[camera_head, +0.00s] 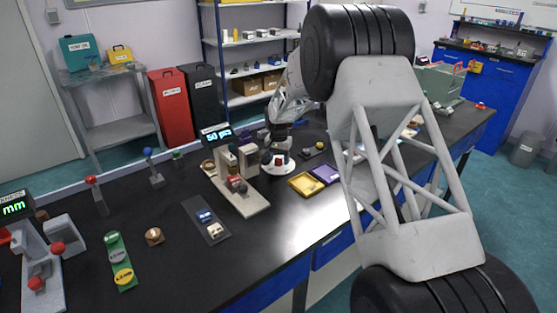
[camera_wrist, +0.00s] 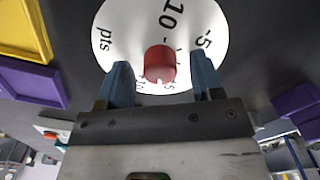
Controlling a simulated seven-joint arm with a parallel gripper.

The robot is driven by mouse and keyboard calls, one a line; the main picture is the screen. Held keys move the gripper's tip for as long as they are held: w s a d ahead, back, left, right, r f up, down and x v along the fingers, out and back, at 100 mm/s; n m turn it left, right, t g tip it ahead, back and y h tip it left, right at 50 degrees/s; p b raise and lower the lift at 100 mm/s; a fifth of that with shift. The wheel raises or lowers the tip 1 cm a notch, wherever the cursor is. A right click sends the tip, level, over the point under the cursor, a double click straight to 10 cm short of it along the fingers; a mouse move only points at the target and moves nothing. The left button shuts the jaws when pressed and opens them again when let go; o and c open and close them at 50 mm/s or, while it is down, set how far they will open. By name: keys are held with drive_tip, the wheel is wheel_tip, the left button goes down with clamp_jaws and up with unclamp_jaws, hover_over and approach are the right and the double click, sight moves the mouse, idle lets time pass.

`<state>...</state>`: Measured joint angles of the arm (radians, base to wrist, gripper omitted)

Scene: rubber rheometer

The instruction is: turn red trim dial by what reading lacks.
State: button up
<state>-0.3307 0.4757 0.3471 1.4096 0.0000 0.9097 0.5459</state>
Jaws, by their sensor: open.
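The red trim dial (camera_wrist: 160,64) is a round red knob at the centre of a white disc (camera_wrist: 128,30) marked with "pts", "10" and "-5". My gripper (camera_wrist: 161,68) is open, with one blue finger on each side of the knob. Small gaps show between the fingers and the knob. In the head view the white disc (camera_head: 287,168) lies on the black bench under my gripper (camera_head: 278,152), and the knob is small there. A dark display (camera_head: 216,134) left of it shows green text that looks like "50 pts".
A beige fixture (camera_head: 246,203) with upright blocks stands just left of the dial. Yellow (camera_head: 306,184) and purple (camera_head: 326,174) trays lie to its right. A dark plate with blue and white switches (camera_head: 209,226) lies nearer the front.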

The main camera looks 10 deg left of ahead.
sight(278, 160)
drive_tip(key=shift+r, duration=3.75)
drive_tip(key=shift+n, duration=0.3)
drive_tip(key=n, duration=0.2)
drive_tip(key=shift+n, duration=0.4)
drive_tip(key=n, duration=0.4)
drive_tip(key=shift+s, duration=0.1)
drive_tip(key=n, duration=0.4)
drive_tip(key=shift+a+r, duration=0.1)
drive_tip(key=n, duration=0.4)
